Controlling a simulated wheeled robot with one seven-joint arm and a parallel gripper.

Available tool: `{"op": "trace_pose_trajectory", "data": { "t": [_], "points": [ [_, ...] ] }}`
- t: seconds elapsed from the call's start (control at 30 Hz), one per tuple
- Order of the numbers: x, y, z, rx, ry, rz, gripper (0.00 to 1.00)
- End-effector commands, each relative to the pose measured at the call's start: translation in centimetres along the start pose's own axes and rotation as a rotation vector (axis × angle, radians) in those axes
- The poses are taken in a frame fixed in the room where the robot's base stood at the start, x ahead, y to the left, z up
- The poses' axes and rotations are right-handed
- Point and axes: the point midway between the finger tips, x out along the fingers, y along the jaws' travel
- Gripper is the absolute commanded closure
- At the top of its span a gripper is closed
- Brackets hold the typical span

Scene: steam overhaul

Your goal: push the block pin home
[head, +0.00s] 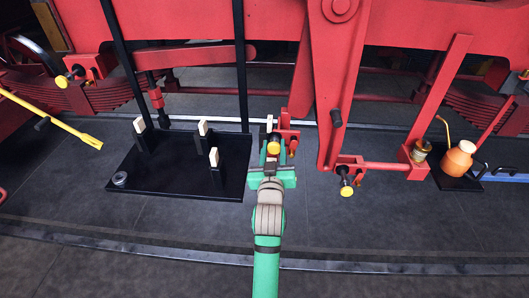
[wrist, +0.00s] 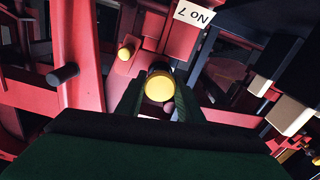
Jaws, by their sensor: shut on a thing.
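The block pin (wrist: 159,88) shows in the wrist view as a round yellow end on a dark collar, facing the camera. In the head view its yellow head (head: 274,147) is at the centre, in front of a red bracket (head: 287,131). My green gripper (head: 272,158) is shut on the pin from the near side. In the wrist view the fingers (wrist: 159,102) stand on either side of it. The pin's far end is hidden behind its head, so I cannot tell how deep it sits.
A black tray (head: 180,195) with several pale-topped blocks lies left of my gripper. Other yellow-ended pins (head: 347,191) are on red brackets either side. A red lever (head: 333,90) hangs just right. An orange oil can (head: 459,158) stands at right. Near floor is clear.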

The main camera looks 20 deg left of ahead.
Motion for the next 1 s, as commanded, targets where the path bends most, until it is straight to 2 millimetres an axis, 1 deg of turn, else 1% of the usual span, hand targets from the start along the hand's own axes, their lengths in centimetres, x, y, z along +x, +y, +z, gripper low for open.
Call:
{"op": "trace_pose_trajectory", "data": {
  "t": [0.27, 0.3, 0.33, 0.37, 0.63, 0.77, 0.87, 1.0],
  "points": [
    [0.3, 0.1, -0.1, 0.001, 0.001, 0.002, 1.00],
    [0.3, 0.2, -0.1, 0.001, 0.001, 0.002, 0.59],
    [0.3, 0.2, -0.1, 0.001, 0.002, 0.002, 0.52],
    [0.3, 0.2, -0.1, 0.001, 0.001, 0.002, 0.47],
    [0.2, 0.2, -0.1, 0.001, 0.001, 0.003, 0.47],
    [-0.5, 0.1, 0.1, 0.001, 0.000, 0.002, 0.47],
    [-1.8, 0.1, 0.1, 0.001, 0.000, 0.002, 0.47],
    [-4.4, 0.1, 0.1, 0.001, 0.000, 0.002, 0.47]
  ]
}}
